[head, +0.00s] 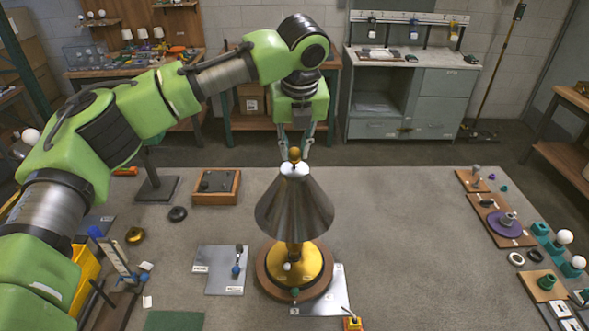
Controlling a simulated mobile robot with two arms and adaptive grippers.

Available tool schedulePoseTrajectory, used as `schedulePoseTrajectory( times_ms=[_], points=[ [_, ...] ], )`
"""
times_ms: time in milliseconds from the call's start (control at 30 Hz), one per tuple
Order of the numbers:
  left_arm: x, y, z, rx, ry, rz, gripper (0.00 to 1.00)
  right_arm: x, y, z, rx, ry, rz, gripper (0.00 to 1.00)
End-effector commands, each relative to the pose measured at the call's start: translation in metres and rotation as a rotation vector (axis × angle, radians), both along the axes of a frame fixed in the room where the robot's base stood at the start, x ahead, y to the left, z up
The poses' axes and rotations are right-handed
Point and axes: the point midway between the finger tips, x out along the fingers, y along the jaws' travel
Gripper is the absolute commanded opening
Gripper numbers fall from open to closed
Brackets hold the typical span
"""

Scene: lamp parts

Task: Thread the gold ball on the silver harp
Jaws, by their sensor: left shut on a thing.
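The gold ball (295,153) is at the very top of a lamp. My left gripper (294,149) reaches down from above and is shut on the gold ball. The lamp has a dark metallic cone shade (292,212) and a gold base (305,264) on a round wooden stand. A small pale piece shows at the top of the shade, just under the ball; the silver harp is otherwise hidden by the shade. I cannot tell whether ball and harp touch. My right gripper is not in view.
A wooden tray (216,199) and a black ring (178,214) lie left of the lamp. A metal plate (221,281) lies at the front left. Boards with small parts, including a purple disc (500,230), line the right edge. The table between lamp and boards is clear.

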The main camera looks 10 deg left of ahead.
Motion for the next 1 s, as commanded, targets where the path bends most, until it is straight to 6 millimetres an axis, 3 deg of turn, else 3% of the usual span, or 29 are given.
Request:
schedulePoseTrajectory(
  times_ms=[1000],
  points=[
    [0.000, 0.000, -0.015, -0.001, 0.000, 0.001, 0.04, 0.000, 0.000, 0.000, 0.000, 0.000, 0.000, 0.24]
  ],
)
